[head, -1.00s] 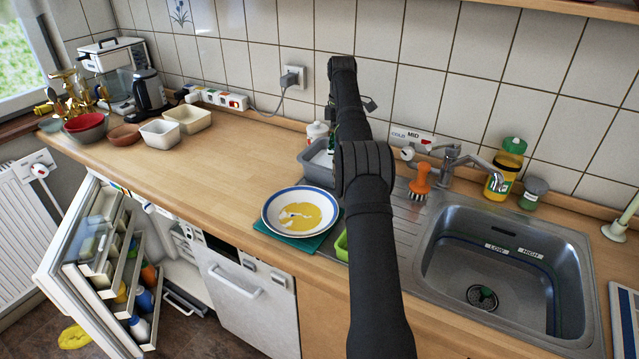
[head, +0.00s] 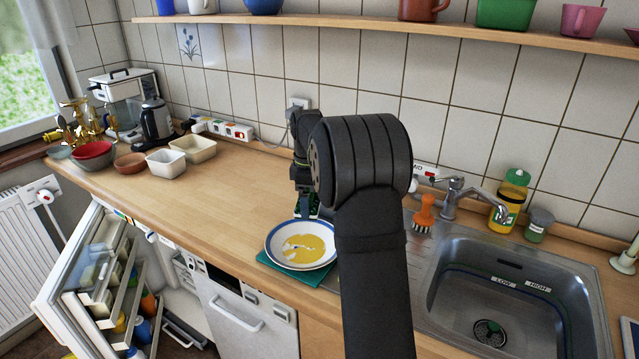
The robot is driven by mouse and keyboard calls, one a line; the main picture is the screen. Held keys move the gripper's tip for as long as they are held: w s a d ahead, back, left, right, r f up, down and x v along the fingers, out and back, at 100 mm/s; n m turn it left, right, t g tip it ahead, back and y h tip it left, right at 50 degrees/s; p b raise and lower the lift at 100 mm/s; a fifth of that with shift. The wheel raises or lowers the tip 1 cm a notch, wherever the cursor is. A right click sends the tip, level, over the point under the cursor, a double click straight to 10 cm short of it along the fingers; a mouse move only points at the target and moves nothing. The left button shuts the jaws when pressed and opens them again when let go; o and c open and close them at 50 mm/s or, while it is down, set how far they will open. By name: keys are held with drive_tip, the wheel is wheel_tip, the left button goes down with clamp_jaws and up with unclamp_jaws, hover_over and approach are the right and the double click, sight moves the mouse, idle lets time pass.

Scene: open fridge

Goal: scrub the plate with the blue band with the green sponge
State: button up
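The plate with the blue band (head: 277,238) lies on a teal mat (head: 293,275) near the counter's front edge. A yellow smear (head: 304,246) covers much of its middle. My gripper (head: 306,208) points down just behind the plate's far rim, partly hidden by my arm. Dark green shows at its fingers, but I cannot tell whether this is the sponge or part of the gripper. I cannot make out whether the fingers are open or shut. No green sponge is clearly visible; my forearm covers the area right of the plate.
The sink (head: 490,300) with its tap (head: 460,195) is at the right, with an orange brush (head: 425,213) beside it. Bowls (head: 165,163) and a kettle (head: 156,122) stand at the far left. The counter (head: 215,185) left of the plate is clear. A shelf (head: 390,32) runs above.

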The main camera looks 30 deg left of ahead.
hover_over(304, 247)
drive_tip(key=shift+s+d+f, duration=0.2)
drive_tip(key=shift+s+f, duration=0.05)
drive_tip(key=shift+f, duration=0.25)
drive_tip(key=shift+f, duration=0.15)
drive_tip(key=shift+f, duration=3.25)
drive_tip(key=shift+f, duration=0.65)
drive_tip(key=shift+d, duration=0.3)
drive_tip(key=shift+w+a, duration=0.15)
drive_tip(key=shift+w+a, duration=0.15)
drive_tip(key=shift+a, duration=0.05)
drive_tip(key=shift+s+a, duration=0.25)
drive_tip(key=shift+s, duration=0.05)
